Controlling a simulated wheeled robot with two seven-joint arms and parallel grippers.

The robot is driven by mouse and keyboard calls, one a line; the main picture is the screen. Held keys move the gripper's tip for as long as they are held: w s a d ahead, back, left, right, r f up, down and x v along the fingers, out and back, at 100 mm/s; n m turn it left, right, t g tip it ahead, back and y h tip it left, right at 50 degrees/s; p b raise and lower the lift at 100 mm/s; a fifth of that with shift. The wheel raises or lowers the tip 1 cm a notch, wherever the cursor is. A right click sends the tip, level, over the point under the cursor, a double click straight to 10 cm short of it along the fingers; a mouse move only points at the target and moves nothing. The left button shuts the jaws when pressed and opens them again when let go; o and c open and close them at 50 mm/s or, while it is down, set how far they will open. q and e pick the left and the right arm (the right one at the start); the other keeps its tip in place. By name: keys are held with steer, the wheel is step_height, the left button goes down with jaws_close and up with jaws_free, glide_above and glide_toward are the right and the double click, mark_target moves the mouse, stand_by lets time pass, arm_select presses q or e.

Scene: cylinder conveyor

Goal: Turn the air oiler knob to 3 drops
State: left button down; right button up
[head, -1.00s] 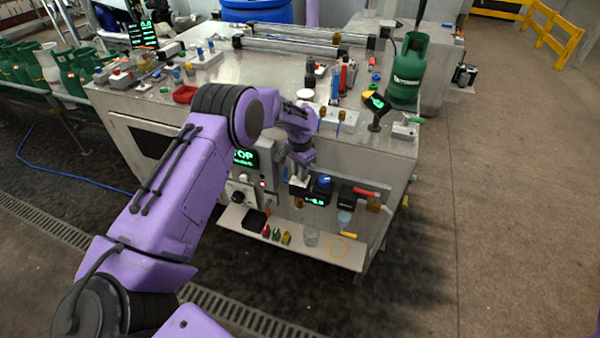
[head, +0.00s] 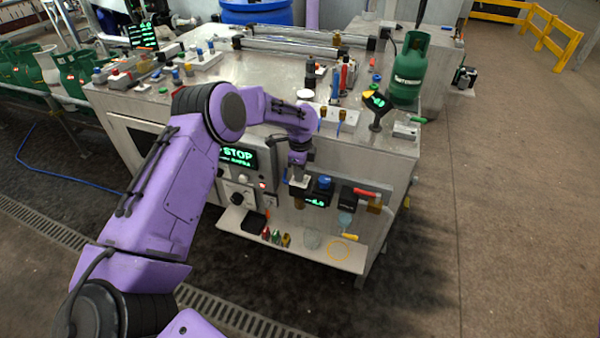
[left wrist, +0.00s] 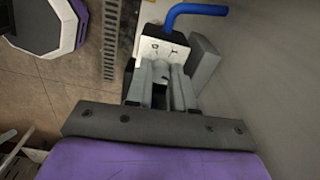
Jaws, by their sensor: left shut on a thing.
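The air oiler (head: 299,186) is a small unit on the front panel of the steel bench, with an amber bowl below it. My left gripper (head: 299,176) reaches down onto its top from above. In the left wrist view the oiler's pale top face (left wrist: 158,49) carries small dark marks, and a blue hose (left wrist: 192,10) curves beside it. My left gripper (left wrist: 161,82) is shut on the oiler knob there; the fingers hide most of the knob, and I cannot read its setting. My right gripper is not in view.
Right of the oiler is a unit with a blue knob (head: 325,181) and green display. A red-handled valve (head: 366,193) follows. A STOP display (head: 238,157) is to the left. A shelf (head: 343,251) with small items juts out below. A green cylinder (head: 409,68) stands on the bench.

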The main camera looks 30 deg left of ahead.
arm_select(q)
steer(key=m, duration=0.4)
steer(key=shift+b, duration=0.3)
steer(key=shift+m, duration=1.9)
steer(key=shift+m+b, duration=0.3)
steer(key=c, duration=1)
jaws_free()
step_height(320, 180, up, 10)
steer(key=shift+d+r+b, duration=0.1)
steer(key=shift+r+b, duration=0.15)
steer(key=shift+b, duration=0.5)
